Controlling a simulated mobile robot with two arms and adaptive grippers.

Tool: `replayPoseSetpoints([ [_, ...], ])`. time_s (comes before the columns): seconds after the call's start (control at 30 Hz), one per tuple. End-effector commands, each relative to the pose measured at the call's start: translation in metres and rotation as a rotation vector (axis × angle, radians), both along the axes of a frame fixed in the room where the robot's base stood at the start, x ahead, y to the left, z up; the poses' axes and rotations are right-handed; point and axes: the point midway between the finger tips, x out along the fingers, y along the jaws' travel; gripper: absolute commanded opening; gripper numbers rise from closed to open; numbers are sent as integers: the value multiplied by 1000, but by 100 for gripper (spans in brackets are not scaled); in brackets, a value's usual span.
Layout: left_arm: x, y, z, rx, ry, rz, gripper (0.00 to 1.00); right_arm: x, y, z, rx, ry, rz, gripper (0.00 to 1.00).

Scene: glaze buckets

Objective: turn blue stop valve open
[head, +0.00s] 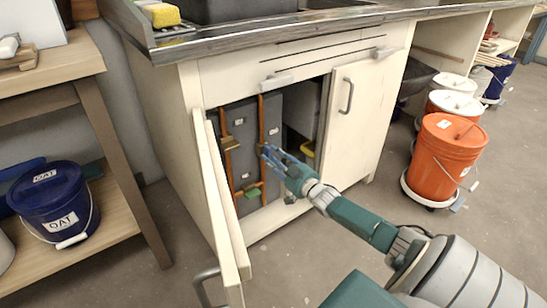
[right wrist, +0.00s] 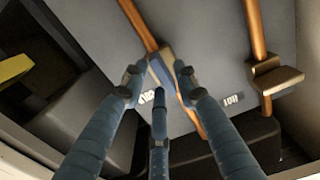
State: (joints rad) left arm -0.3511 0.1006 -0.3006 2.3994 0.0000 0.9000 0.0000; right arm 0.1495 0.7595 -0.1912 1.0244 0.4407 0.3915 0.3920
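The blue stop valve (right wrist: 163,72) shows in the right wrist view as a brass body with a blue handle on a copper pipe. In the head view I cannot tell it apart from the blue fingers of my right gripper (head: 271,154). In the right wrist view the gripper (right wrist: 158,76) has its three fingers spread, with the tips close around the valve. I cannot tell whether they touch it. My left gripper is not in view.
A brass valve (head: 231,143) and a green-handled valve (head: 253,193) sit on the cabinet pipes. The left cabinet door (head: 224,205) stands open; the right door (head: 357,115) looks closed. An orange bucket (head: 446,150) stands right, a blue bucket (head: 48,190) left.

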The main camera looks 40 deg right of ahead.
Motion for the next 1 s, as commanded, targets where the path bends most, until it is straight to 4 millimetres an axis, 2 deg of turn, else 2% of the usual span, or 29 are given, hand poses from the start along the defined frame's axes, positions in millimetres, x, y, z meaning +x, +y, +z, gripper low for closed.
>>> replayPoseSetpoints([
  [0.3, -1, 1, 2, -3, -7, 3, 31, 0, 0, 1, -2, -2, 0, 36],
  [0.47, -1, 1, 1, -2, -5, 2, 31, -12, 1, 0, -1, -1, 0, 36],
  [1.0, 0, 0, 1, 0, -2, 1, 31, -104, 12, -1, 0, 1, 0, 36],
])
